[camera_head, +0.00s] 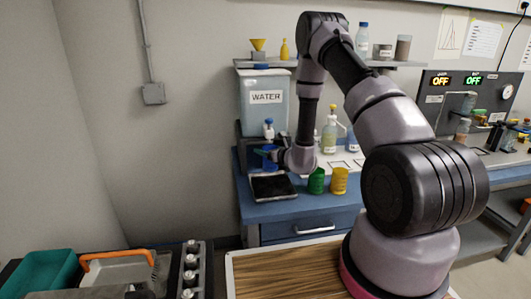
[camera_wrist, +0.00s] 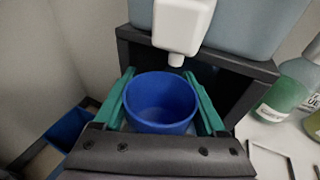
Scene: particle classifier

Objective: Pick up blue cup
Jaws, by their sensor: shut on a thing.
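The blue cup (camera_wrist: 160,103) stands upright between the two green fingers of my gripper (camera_wrist: 162,100) in the wrist view, and its open mouth faces up. The fingers are shut on its sides. The inside of the cup that shows is plain blue, with no contents that I can make out. A white spout (camera_wrist: 181,28) is just beyond and above the cup. In the head view my gripper (camera_head: 268,156) is in front of the water dispenser (camera_head: 265,115), and the cup (camera_head: 270,163) is partly hidden by my arm.
A green cup (camera_head: 316,182) and a yellow cup (camera_head: 339,181) stand on the blue bench (camera_head: 290,207), right of a black tray (camera_head: 272,187). Bottles (camera_head: 329,134) stand behind them. A shelf (camera_head: 390,64) hangs above. A teal bin (camera_head: 40,273) is at the lower left.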

